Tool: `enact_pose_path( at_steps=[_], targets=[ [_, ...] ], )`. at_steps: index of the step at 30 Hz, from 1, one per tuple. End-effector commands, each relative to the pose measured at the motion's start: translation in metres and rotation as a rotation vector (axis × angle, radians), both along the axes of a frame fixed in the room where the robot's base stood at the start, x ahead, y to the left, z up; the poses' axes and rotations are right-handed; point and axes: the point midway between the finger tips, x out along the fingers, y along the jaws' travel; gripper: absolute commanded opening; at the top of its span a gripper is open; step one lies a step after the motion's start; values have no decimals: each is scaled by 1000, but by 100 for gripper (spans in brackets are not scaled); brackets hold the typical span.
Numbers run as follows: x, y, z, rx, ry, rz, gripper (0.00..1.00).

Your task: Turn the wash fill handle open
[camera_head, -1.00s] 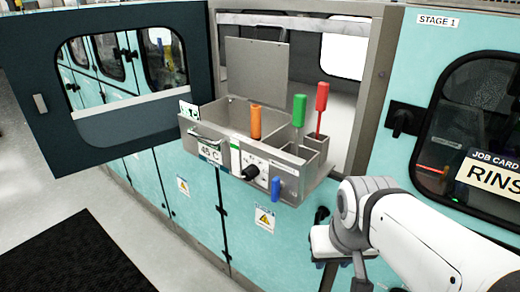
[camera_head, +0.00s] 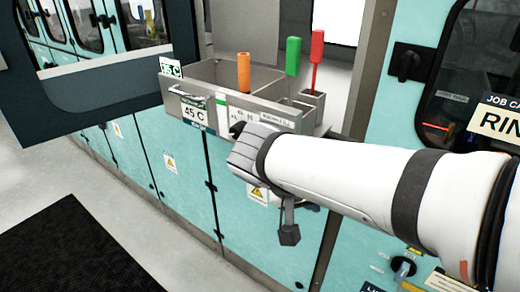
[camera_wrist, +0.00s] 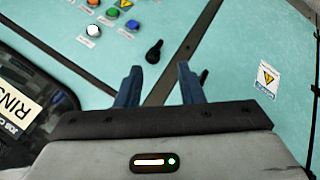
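No label reading wash fill can be made out. In the wrist view a black lever-like handle (camera_wrist: 154,50) sits on the turquoise panel, beyond and between my fingertips. A smaller dark fitting (camera_wrist: 204,76) shows just right of the right finger. My gripper (camera_wrist: 161,75) is open, with two dark blue fingers apart and nothing between them. It is apart from the panel, as far as I can tell. In the head view my arm hides the fingertips.
A dark open door (camera_head: 100,110) stands at the left. Colored buttons (camera_wrist: 112,12) sit on the panel. A black switch (camera_head: 407,62) is beside the RINSE card window.

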Motion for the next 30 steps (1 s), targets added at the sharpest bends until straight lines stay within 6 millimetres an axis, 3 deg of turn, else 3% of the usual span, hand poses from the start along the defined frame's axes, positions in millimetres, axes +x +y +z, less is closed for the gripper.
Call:
enact_pose_path(
  at_steps=[2, 7, 12, 15, 20, 30],
  targets=[
    [15, 21, -4, -94, -152, -5, 35],
    [35, 75, 28, -184, -585, -23, 35],
    [33, 125, 58, -138, -945, -14, 35],
    [28, 145, 70, -96, -1080, -8, 35],
    [27, 155, 80, -61, -1173, -8, 35],
    [61, 127, 82, -62, -1176, -10, 35]
  ],
)
